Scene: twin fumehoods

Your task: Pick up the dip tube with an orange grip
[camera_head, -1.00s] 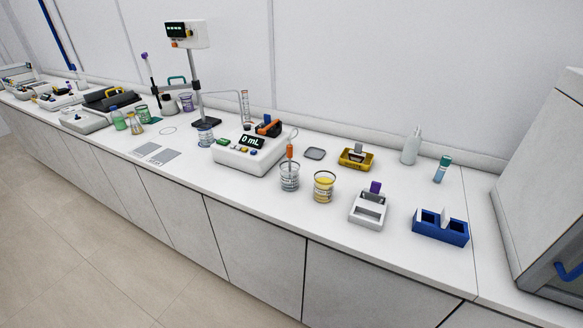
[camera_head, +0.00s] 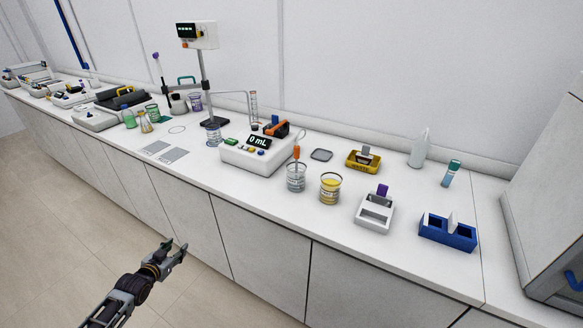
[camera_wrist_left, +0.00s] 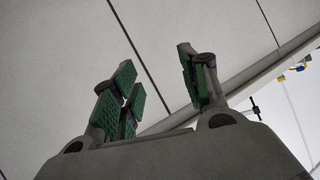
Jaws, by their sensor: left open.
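The tube's lower part is in the beaker and hard to make out. My left gripper (camera_head: 174,252) is open and empty, in front of the bench and below its top, well to the left of the beaker. In the left wrist view its green-padded fingers (camera_wrist_left: 158,88) are spread, with cabinet fronts beyond. My right gripper does not show.
A beaker of yellow liquid (camera_head: 330,188) stands close to the right of the clear beaker. A white holder (camera_head: 375,214) and a blue rack (camera_head: 447,232) are farther right. A stand (camera_head: 207,85) rises behind left. Bench front left of the beaker is mostly clear.

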